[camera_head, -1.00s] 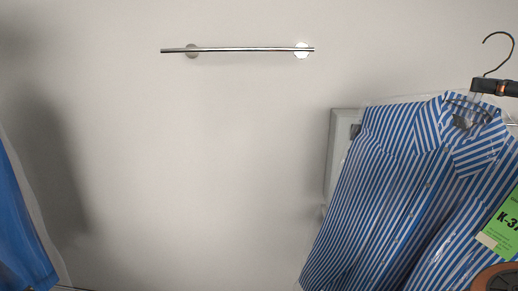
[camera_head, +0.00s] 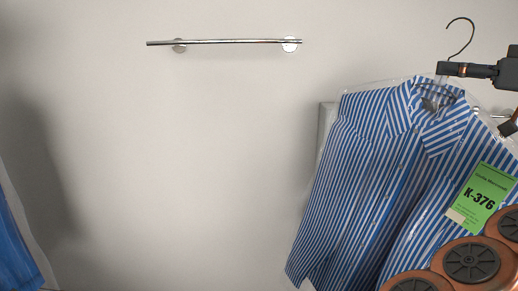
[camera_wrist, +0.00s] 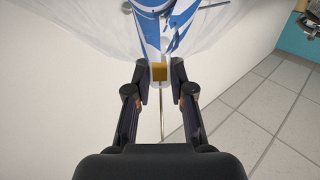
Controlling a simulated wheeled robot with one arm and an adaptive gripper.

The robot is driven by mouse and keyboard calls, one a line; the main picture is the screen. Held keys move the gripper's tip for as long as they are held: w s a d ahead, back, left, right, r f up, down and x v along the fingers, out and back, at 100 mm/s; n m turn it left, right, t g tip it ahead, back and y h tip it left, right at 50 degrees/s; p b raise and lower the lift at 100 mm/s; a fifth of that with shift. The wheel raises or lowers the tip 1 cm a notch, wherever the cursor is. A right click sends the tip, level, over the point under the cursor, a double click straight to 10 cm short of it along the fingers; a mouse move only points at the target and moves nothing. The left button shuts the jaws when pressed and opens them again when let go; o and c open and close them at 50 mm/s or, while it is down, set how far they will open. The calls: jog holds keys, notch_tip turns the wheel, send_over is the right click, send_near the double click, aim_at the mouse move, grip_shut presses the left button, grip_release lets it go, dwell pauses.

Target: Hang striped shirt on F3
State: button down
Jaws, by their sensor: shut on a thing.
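The blue-and-white striped shirt (camera_head: 375,180) hangs in a clear cover on a hanger (camera_head: 461,38) with a bare hook, at the right of the head view. A green tag (camera_head: 481,197) reading K-376 is on it. My gripper (camera_head: 446,69) is shut on the hanger's neck just below the hook. In the wrist view my gripper (camera_wrist: 159,75) has the neck between its fingertips, with the striped shirt (camera_wrist: 150,28) beyond. A short chrome rail (camera_head: 230,42) is on the wall, upper left of the shirt, and it is empty. No F3 label is legible.
A blue garment (camera_head: 18,240) in a clear cover hangs at the left edge. A pale wall panel (camera_head: 326,130) and part of another metal rail (camera_head: 497,116) show behind the shirt. The wall below the chrome rail is clear. Grey floor tiles (camera_wrist: 265,110) show in the wrist view.

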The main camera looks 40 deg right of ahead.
jog(key=w+b, duration=0.1)
jog(key=w, duration=0.6)
jog(key=w+b, duration=0.1)
jog(key=w, duration=0.6)
jog(key=w+b, duration=0.1)
jog(key=w, duration=0.6)
jog(key=shift+w+a, duration=0.25)
jog(key=shift+w, duration=0.15)
jog(key=shift+s+d, duration=0.1)
jog(key=shift+d, duration=0.05)
